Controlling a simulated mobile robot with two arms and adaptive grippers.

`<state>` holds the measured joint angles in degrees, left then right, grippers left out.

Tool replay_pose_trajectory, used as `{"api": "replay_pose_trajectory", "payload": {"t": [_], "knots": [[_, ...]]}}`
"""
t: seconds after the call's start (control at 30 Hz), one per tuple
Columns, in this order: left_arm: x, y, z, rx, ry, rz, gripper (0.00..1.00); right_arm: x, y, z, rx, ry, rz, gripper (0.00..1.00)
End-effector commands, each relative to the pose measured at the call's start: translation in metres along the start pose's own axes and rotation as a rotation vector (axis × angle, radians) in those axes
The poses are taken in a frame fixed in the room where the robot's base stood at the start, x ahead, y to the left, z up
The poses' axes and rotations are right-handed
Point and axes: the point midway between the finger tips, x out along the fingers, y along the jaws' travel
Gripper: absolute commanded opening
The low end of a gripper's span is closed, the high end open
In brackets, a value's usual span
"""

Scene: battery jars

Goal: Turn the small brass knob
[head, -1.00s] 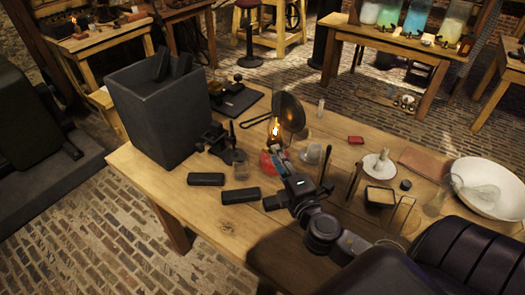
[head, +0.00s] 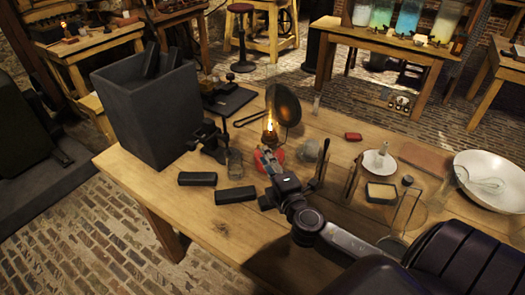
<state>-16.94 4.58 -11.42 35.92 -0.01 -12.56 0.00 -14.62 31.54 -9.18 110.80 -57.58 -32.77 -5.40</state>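A small oil lamp with a red base (head: 277,153) and a lit flame (head: 269,125) stands on the wooden table (head: 190,221), in front of a round dark reflector (head: 285,104). The small brass knob cannot be made out; it is too small or hidden by my gripper. My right gripper (head: 268,164) reaches from the lower right to the front of the lamp, its fingertips close against the red base. The fingers are too small and overlapped to tell whether they are open or shut, or touching the lamp. My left gripper is not in view.
A grey open box (head: 152,120) stands left, with two dark blocks (head: 196,179) (head: 236,195) before it. A glass jar (head: 238,163) is left of the lamp.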

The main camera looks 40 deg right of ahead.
Motion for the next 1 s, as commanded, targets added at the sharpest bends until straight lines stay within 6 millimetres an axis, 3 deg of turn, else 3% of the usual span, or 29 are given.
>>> {"api": "replay_pose_trajectory", "payload": {"t": [0.2,0.6,0.8,1.0], "knots": [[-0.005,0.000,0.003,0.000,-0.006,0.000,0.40,0.026,0.001,0.000,-0.001,0.001,0.001,0.23],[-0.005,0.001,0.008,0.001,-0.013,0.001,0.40,0.033,0.000,0.000,0.000,0.001,0.000,0.23],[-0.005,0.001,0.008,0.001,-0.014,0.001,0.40,0.033,0.000,0.000,0.000,0.001,-0.001,0.01],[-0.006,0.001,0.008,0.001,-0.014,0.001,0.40,0.033,0.000,0.000,-0.001,0.001,-0.002,0.00]]}}
